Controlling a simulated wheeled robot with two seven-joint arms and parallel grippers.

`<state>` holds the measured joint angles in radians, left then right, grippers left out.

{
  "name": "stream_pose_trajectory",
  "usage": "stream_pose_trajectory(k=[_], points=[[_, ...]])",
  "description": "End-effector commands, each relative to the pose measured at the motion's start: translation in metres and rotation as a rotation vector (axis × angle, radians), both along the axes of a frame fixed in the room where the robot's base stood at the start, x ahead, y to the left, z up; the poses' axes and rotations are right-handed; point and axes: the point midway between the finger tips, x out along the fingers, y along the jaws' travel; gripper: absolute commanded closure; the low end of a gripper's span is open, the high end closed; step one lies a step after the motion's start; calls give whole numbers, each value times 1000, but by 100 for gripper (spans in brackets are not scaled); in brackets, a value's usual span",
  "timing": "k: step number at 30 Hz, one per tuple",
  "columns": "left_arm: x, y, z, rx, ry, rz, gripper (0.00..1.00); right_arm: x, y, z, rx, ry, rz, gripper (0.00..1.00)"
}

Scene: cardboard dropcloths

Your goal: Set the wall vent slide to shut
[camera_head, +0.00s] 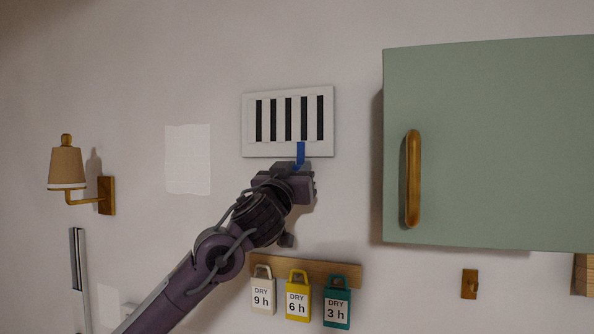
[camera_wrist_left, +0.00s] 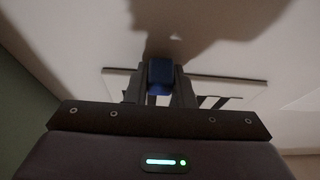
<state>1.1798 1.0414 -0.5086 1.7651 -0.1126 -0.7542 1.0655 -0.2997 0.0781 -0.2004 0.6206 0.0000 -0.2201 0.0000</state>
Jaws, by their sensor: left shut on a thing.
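The wall vent (camera_head: 288,93) is a white framed rectangle on the wall with dark vertical slots showing between white bars. Its blue slide tab (camera_head: 301,150) hangs at the lower edge, right of the vent's middle. My left gripper (camera_head: 299,168) is at the tab, just below the vent frame. In the left wrist view the blue tab (camera_wrist_left: 160,75) sits between the two fingers (camera_wrist_left: 160,90), which are shut on it. The vent (camera_wrist_left: 205,90) shows only partly behind the fingers. The dark slots are open to view. My right gripper is not in view.
A green cabinet (camera_head: 490,145) with a wooden handle (camera_head: 412,180) juts out at the right. Below my left arm hangs a wooden rail (camera_head: 345,270) with white, yellow and green tags (camera_head: 298,297). A wall lamp (camera_head: 67,168) is at the left. The wall above the vent is clear.

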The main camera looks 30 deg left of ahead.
Motion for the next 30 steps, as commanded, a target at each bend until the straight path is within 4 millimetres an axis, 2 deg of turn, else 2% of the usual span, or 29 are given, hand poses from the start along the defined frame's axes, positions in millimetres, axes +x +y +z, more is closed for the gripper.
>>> stream_pose_trajectory(k=[12,23,24,28,30], points=[[4,-19,-1,-3,-4,-4,100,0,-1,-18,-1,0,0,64],[5,-21,0,1,1,-2,100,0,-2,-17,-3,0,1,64],[5,-21,-1,1,1,-2,73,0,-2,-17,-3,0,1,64],[5,-21,-1,0,1,-1,56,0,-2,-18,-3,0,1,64],[5,-21,0,0,1,-1,56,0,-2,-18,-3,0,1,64]])
